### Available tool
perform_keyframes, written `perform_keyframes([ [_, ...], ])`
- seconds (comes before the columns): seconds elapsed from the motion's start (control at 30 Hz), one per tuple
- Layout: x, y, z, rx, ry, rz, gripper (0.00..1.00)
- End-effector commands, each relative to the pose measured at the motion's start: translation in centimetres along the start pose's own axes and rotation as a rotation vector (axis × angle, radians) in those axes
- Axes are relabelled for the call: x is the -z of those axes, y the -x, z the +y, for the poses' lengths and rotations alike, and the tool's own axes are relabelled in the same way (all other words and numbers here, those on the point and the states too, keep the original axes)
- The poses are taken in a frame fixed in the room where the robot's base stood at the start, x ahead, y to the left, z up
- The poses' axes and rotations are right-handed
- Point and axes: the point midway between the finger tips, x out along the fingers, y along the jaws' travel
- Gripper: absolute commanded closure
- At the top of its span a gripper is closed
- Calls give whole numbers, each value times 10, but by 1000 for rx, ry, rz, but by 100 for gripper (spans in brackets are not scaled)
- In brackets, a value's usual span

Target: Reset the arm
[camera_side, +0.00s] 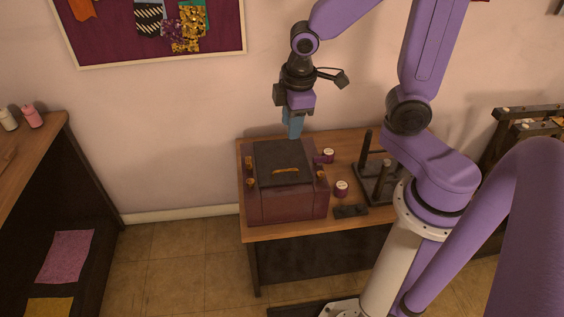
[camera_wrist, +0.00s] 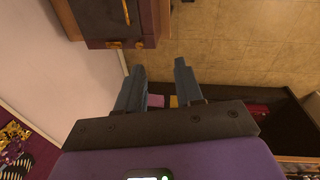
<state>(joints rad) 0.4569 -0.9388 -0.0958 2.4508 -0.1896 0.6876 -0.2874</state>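My gripper (camera_side: 292,126) hangs in the air above the back of the table, just over the far right part of a dark red box (camera_side: 290,207). In the wrist view my gripper (camera_wrist: 158,78) shows two blue fingers spread apart with nothing between them. The box has a dark top panel (camera_side: 282,160) with an orange handle, and orange fittings on its sides. Part of the box (camera_wrist: 120,25) also shows at the top of the wrist view, apart from the fingers.
The wooden table (camera_side: 262,233) also holds two small white-topped jars (camera_side: 341,188), (camera_side: 328,155), a small dark block (camera_side: 350,211) and a dark rack with upright posts (camera_side: 382,180). A cabinet (camera_side: 50,160) stands at left. A framed board (camera_side: 150,62) hangs on the wall behind.

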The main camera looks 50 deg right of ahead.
Motion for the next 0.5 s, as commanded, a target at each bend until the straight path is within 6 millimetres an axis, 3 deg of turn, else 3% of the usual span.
perform_keyframes([
  [0.5, -39, 34, -92, 100, 110, 14, 64],
])
